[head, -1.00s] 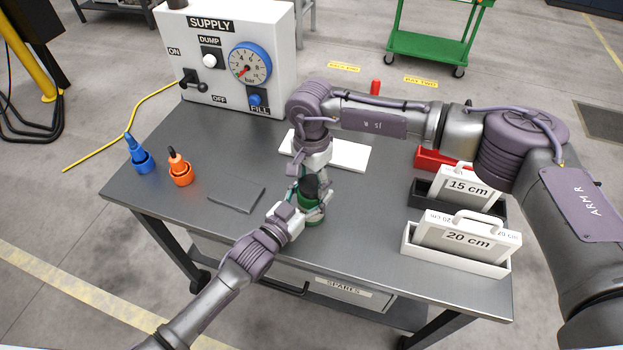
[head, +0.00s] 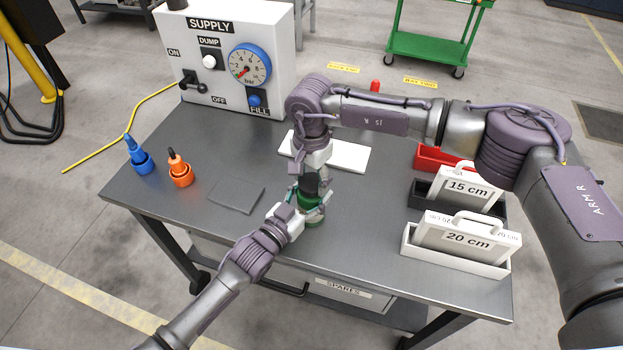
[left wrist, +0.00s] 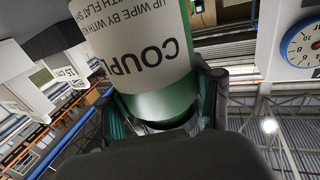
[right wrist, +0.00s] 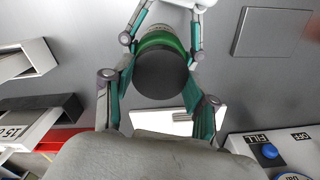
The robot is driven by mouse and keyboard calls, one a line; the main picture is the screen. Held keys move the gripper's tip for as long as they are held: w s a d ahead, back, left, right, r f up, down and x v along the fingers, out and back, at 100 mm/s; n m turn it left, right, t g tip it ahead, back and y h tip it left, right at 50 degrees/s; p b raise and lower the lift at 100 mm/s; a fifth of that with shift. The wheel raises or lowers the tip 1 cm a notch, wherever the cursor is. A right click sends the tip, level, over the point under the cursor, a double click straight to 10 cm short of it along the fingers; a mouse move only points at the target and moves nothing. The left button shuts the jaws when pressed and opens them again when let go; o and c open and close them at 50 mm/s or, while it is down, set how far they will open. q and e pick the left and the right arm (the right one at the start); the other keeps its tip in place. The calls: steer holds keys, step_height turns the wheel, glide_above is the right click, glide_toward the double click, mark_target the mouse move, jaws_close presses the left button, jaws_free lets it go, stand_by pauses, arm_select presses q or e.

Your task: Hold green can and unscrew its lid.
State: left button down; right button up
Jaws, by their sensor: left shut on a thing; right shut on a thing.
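The green can (head: 312,212) stands upright near the front middle of the table and has a black lid (head: 310,185) on top. My left gripper (head: 306,213) comes in from the front left and is shut around the can's body. In the left wrist view the can (left wrist: 150,50) shows its white printed label upside down between the fingers. My right gripper (head: 311,178) points down from above and is shut on the lid. The right wrist view shows the round lid (right wrist: 165,73) between its fingers. Whether the lid has loosened cannot be seen.
The supply box (head: 225,60) stands at the back left. Blue (head: 138,155) and orange (head: 180,168) bottles stand at the left, beside a flat grey plate (head: 237,196). A white sheet (head: 345,155) lies behind the can. Red, black and white bins (head: 455,258) line the right side.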

mark_target(311, 182)
steer(key=shift+r, duration=0.75)
steer(key=shift+r, duration=2)
arm_select(q)
steer(key=shift+c, duration=0.7)
jaws_free()
